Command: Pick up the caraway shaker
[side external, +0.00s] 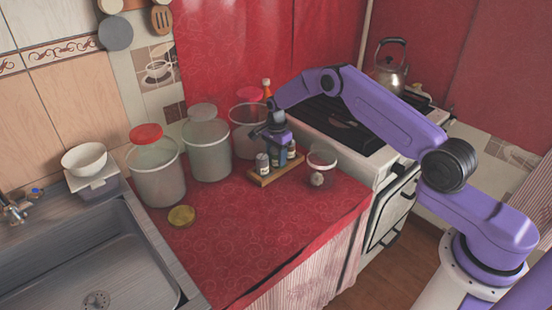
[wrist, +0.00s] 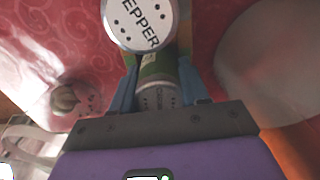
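In the wrist view a shaker with a green label and grey lid, the caraway shaker (wrist: 158,72), lies between the fingers of my gripper (wrist: 160,82). Its lid lettering is small and partly unclear. The fingers sit close against both its sides, with no clear gap, so my gripper looks shut on it. The pepper shaker (wrist: 140,22), with a large white lid, is just beyond it. In the side external view my gripper (side external: 277,147) points down into the wooden shaker rack (side external: 264,183); the fingers and neighbouring shakers hide most of the caraway shaker there.
Large canisters (side external: 208,148) stand left of and behind the rack. A glass jar with garlic (side external: 321,168) stands close on the right, near the stove (side external: 345,125). A yellow lid (side external: 181,215) lies front left. The red counter (side external: 255,230) in front is clear.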

